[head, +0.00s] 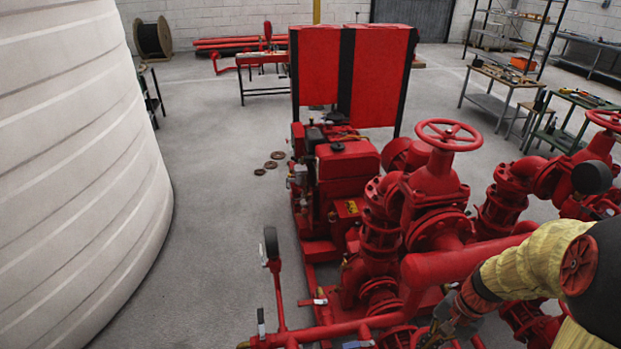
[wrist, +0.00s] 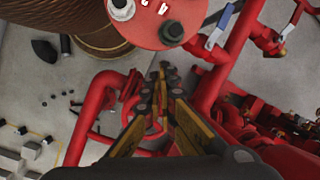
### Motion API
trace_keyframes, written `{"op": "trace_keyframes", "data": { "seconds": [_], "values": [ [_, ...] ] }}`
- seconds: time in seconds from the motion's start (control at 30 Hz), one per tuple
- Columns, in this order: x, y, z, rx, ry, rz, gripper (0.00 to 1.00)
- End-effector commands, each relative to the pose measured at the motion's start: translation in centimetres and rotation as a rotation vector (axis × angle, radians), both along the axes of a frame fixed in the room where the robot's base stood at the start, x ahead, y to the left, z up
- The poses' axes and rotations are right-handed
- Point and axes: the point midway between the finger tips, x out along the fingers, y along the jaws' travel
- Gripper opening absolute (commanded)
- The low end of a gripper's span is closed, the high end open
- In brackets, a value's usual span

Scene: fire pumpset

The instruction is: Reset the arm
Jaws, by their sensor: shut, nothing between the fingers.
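My arm (head: 535,262), in a yellowish sleeve, comes in from the lower right in the head view. It reaches over the red pump pipework (head: 440,275). My gripper (head: 447,325) is at the lower edge there, dark and partly cut off, close to the pipes. In the wrist view my gripper (wrist: 165,80) shows both fingers drawn together at the tips, with nothing between them. A red round part with numbers (wrist: 155,18) lies beyond the tips at the top, and red pipes (wrist: 100,105) pass on both sides. Whether the gripper touches any pipe cannot be told.
A red handwheel valve (head: 448,135) rises in the middle, with a second handwheel (head: 605,119) at right. The red engine (head: 343,165) and cabinets (head: 350,75) stand behind. A large white tank (head: 75,180) fills the left.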

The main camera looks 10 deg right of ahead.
Motion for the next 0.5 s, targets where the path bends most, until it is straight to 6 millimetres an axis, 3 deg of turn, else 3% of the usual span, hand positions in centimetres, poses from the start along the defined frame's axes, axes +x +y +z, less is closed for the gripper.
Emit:
{"op": "trace_keyframes", "data": {
  "seconds": [0.03, 0.1, 0.5],
  "values": [
    [-0.2, 0.9, 2.4, -0.04, -0.032, 0.096, 0.0],
    [-0.8, 2.0, 5.1, -0.092, -0.068, 0.222, 0.0],
    [-4.3, 8.1, 18.2, -0.414, -0.34, 0.733, 0.0]
  ]
}}
